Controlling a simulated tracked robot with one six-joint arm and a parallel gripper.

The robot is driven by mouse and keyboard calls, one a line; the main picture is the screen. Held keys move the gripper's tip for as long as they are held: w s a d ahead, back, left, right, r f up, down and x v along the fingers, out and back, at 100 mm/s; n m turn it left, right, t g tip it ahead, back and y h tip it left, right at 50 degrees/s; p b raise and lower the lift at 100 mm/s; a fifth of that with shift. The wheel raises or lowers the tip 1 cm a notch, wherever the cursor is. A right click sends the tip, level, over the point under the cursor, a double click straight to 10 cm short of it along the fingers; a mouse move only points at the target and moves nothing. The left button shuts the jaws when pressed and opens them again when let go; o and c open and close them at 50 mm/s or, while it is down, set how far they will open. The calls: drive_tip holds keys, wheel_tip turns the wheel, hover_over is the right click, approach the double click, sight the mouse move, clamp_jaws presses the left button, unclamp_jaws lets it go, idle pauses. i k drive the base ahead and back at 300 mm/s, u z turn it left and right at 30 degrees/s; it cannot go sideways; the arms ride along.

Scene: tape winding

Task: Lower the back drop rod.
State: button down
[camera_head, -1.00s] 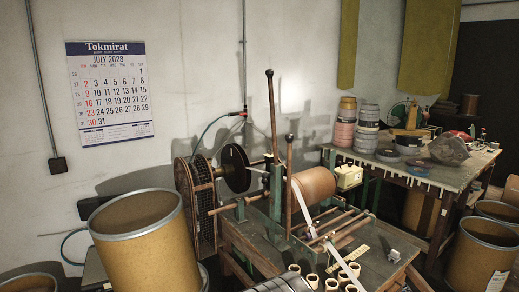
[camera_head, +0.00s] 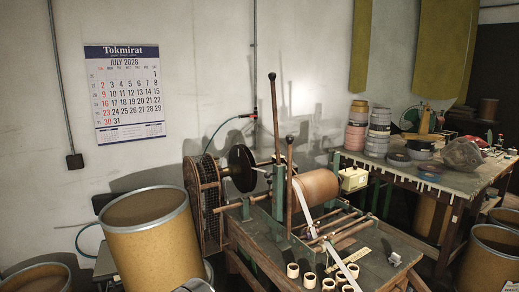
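Two upright rods with knobbed tops stand at the winding machine. The taller one (camera_head: 274,120), with a dark knob, appears to be the back drop rod, though I cannot be sure. The shorter brown rod (camera_head: 289,185) stands just to its right and nearer. Both are raised, close to vertical, beside the green post (camera_head: 278,190). Behind them are a black disc (camera_head: 239,168) and a brown roll (camera_head: 318,187). A pale tape (camera_head: 301,208) runs down past the roll towards the front.
The machine's bench (camera_head: 385,262) holds several small cardboard cores (camera_head: 293,270) at its front edge. A large drum (camera_head: 150,240) stands to its left. A second table (camera_head: 450,182) with stacked rolls is at the back right.

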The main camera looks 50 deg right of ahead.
sight(290, 138)
drive_tip(key=u, duration=1.15)
drive_tip(key=k, duration=0.8)
drive_tip(key=z, duration=0.75)
drive_tip(key=i, duration=1.05)
drive_tip(key=z, duration=0.05)
